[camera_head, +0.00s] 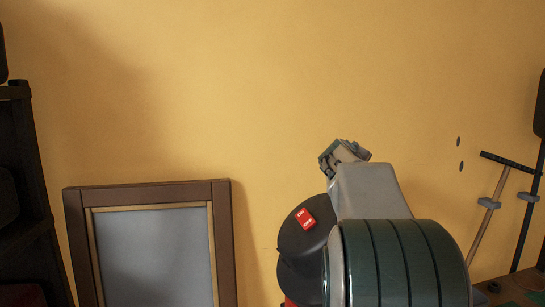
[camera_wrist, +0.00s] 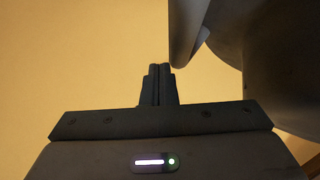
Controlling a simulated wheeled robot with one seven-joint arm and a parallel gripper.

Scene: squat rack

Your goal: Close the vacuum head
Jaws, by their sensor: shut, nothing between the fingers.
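The vacuum head (camera_head: 297,245) is a dark rounded piece with a red label, low and right of centre in the head view. It appears tilted up, with a bit of red showing below it. My arm covers its right side and hides most of the vacuum's body. In the wrist view my gripper (camera_wrist: 157,72) has its two dark fingers together, with nothing between them. A large dark curved surface (camera_wrist: 285,60), likely part of the vacuum head, stands to the right of the fingers, with a visible gap. My fingertips cannot be made out clearly in the head view.
A yellow wall (camera_head: 200,80) fills the background. A brown-framed grey panel (camera_head: 155,250) leans at the lower left. A dark rack (camera_head: 30,180) stands at the left edge. Long-handled tools (camera_head: 490,205) stand at the right. The wall between panel and rack is clear.

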